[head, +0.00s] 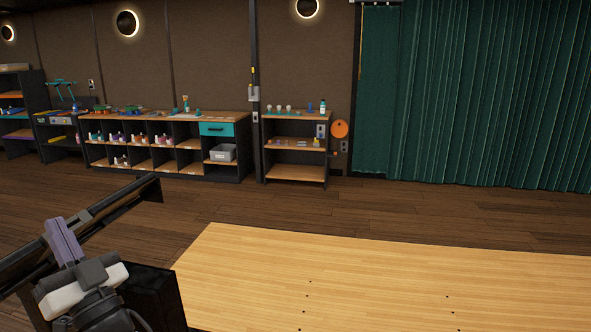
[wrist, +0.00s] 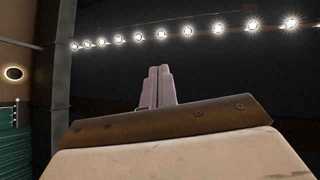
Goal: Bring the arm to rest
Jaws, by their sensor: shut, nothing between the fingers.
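My gripper (head: 62,240) is at the lower left of the head view, with its pale purple fingers raised. In the wrist view its two fingers (wrist: 158,87) stand side by side, touching, with nothing held between them. They point up toward a dark ceiling with a string of lights (wrist: 160,34). My arm is folded low at the left, and the gripper touches no object that I can see.
A pale wooden surface (head: 400,280) fills the lower right and is bare apart from small dark marks. Shelving (head: 165,150) and a small rack (head: 296,145) stand along the far wall. A green curtain (head: 480,95) hangs at right. Open dark floor (head: 200,205) lies between.

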